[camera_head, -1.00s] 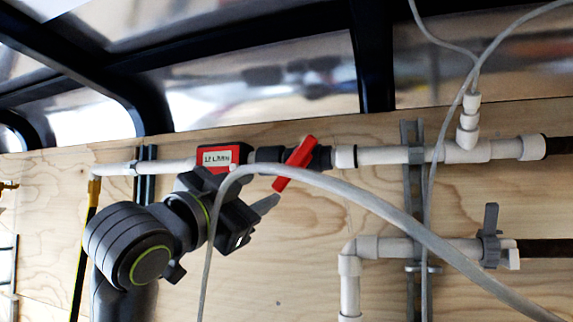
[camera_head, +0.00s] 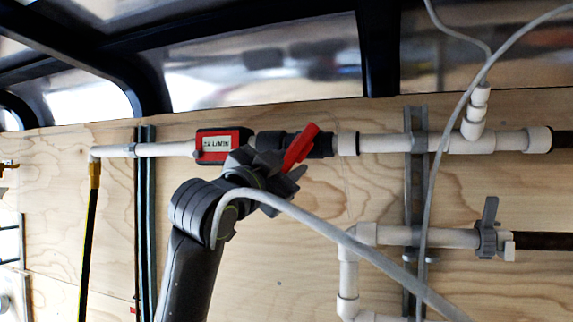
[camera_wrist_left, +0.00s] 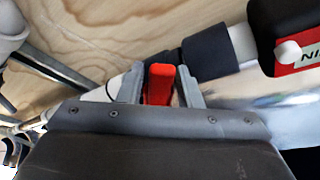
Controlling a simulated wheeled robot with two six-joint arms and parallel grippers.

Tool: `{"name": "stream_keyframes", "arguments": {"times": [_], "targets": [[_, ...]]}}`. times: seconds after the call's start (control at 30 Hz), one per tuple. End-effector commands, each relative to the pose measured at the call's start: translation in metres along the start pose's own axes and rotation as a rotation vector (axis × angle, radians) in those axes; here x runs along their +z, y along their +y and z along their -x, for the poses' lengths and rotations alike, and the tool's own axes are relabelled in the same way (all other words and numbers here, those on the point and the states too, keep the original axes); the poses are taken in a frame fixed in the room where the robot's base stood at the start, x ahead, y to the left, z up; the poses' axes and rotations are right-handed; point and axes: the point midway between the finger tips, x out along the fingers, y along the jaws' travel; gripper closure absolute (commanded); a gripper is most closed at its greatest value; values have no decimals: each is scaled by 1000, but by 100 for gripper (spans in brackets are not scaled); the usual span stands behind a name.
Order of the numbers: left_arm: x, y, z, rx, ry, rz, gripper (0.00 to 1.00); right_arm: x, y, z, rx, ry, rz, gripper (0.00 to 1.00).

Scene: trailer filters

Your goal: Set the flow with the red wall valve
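The red valve handle (camera_head: 299,148) sits tilted on the dark valve body (camera_head: 322,145) in the white pipe on the wall. A red meter (camera_head: 217,145) with a small display is left of it; its digits are too small to read surely. My left gripper (camera_head: 277,175) is at the handle's lower end and hides part of it. In the left wrist view the red handle (camera_wrist_left: 160,84) stands between the two fingers (camera_wrist_left: 161,90). A narrow gap shows on the right side of the handle; contact on the left cannot be told. My right gripper is out of view.
A grey hose (camera_head: 345,240) crosses in front of my left wrist and the wall. A second pipe with a grey valve (camera_head: 488,238) is at the lower right. A vertical metal strut (camera_head: 415,190) and a black-yellow hose (camera_head: 88,230) flank the bare plywood.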

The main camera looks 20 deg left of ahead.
Motion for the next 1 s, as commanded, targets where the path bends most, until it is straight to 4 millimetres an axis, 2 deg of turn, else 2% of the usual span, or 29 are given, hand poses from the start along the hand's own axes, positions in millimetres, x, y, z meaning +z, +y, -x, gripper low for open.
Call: {"name": "stream_keyframes", "arguments": {"times": [0.03,0.23,0.47,0.63,0.9,0.93,1.0], "targets": [[0,0,0,0,0,0,75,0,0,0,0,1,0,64],[0,0,0,0,0,0,100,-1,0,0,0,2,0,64],[0,0,0,-1,0,3,100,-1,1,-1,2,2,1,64],[1,4,1,-17,1,40,100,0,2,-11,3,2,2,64],[0,2,0,-19,0,46,100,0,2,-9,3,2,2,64],[0,2,0,-19,0,46,76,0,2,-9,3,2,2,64],[0,2,0,-19,0,46,67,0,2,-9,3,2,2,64]]}}
